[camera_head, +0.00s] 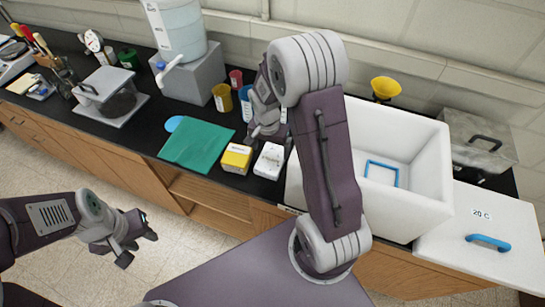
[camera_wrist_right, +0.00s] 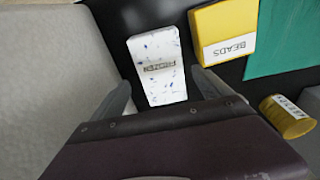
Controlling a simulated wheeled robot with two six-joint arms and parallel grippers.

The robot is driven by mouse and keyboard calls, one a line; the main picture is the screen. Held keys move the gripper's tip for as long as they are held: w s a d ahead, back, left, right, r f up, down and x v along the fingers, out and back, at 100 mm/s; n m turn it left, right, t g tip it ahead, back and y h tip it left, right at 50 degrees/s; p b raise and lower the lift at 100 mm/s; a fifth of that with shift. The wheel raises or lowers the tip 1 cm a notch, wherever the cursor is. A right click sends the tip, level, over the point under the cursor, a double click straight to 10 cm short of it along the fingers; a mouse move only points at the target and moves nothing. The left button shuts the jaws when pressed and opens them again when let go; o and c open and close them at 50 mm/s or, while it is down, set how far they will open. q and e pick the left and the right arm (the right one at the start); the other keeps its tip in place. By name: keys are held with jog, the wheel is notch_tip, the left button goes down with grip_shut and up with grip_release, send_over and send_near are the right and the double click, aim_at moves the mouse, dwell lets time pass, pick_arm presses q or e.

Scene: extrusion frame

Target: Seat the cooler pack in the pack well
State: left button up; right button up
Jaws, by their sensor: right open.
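The white cooler pack (camera_head: 269,161), flecked with blue and labelled FROZEN, lies on the black bench top. The right wrist view shows the pack (camera_wrist_right: 157,60) between my two right fingers in the picture, with no grip on it. My right gripper (camera_head: 267,133) is open, above and just behind the pack. A blue rectangular outline (camera_head: 382,173) on the floor of the white cooler box (camera_head: 428,200) looks like the pack well; it shows no pack in it, and my right arm covers part of the box. My left gripper (camera_head: 138,246) is open and empty, over the floor in front of the bench.
A yellow box labelled BEADS (camera_head: 237,158) lies just left of the pack, with a green sheet (camera_head: 197,145) beyond it. The white lid marked 20 C (camera_head: 480,235) lies right of the cooler box.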

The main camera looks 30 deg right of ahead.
aim_at(273, 155)
jog(key=shift+w+d+f, duration=0.6)
jog(key=shift+d+f, duration=0.1)
jog(key=shift+f, duration=0.05)
notch_tip(273, 155, down, 4)
jog(key=shift+r+p, duration=0.1)
jog(key=shift+p, duration=0.55)
jog(key=shift+f, duration=0.3)
jog(key=shift+w+d, duration=0.15)
jog(key=c, duration=1.8)
jog(key=shift+o, duration=0.2)
